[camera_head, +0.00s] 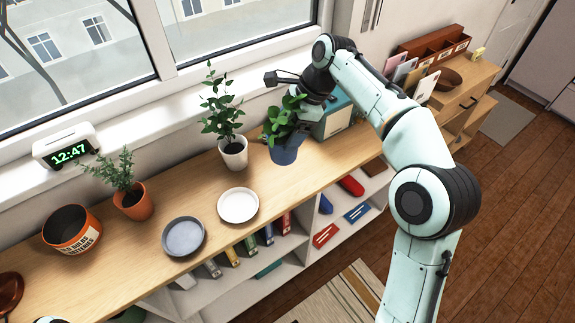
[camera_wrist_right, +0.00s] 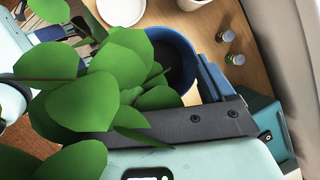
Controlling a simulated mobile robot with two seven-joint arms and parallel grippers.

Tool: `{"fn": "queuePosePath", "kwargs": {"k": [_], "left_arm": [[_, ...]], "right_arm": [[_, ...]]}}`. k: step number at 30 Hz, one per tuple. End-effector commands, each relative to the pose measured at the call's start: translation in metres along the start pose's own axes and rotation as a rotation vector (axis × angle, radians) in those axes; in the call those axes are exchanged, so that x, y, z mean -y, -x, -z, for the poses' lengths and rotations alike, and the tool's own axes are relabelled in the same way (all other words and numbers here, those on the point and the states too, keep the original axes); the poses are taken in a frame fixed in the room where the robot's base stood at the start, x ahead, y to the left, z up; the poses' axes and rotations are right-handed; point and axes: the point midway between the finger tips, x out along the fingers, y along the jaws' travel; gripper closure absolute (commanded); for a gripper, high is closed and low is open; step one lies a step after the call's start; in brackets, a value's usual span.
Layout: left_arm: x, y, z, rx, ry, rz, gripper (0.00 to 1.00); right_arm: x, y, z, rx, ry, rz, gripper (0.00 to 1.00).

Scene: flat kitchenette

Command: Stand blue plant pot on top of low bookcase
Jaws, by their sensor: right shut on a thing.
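The blue plant pot (camera_head: 284,154) with a leafy green plant is upright over the wooden top of the low bookcase (camera_head: 205,184). I cannot tell whether its base touches the wood. My right gripper (camera_head: 302,126) is shut on the pot's rim, coming from the far right side; leaves partly hide it. In the right wrist view the pot's blue rim (camera_wrist_right: 184,40) and dark soil show beside the gripper, with leaves covering much of the pot. My left gripper is not in view.
A white pot (camera_head: 234,153) with a plant stands just left. A white saucer (camera_head: 238,205), a grey-blue saucer (camera_head: 183,237), a terracotta pot (camera_head: 134,204) and an orange tin (camera_head: 72,232) are further left. A teal box (camera_head: 335,120) is close behind right.

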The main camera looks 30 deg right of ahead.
Motion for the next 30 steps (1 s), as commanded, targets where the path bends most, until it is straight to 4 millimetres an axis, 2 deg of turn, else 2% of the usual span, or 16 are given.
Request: {"fn": "queuePosePath", "kwargs": {"k": [1,3,7,14,22,30], "left_arm": [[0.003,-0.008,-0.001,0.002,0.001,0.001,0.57],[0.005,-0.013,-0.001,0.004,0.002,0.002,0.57],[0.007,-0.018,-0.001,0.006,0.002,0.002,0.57],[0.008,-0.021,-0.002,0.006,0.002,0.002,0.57],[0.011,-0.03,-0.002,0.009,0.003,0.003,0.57],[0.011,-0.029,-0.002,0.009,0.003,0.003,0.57]], "right_arm": [[-0.003,-0.016,0.006,0.0,-0.001,-0.003,0.87],[-0.004,-0.031,0.013,0.0,-0.001,-0.002,0.87],[-0.005,-0.052,0.021,0.001,0.001,0.0,0.87],[-0.006,-0.066,0.027,0.001,0.001,0.002,0.87],[-0.009,-0.1,0.041,0.002,0.001,0.001,0.87],[-0.009,-0.101,0.041,0.002,0.002,0.003,0.87]]}}
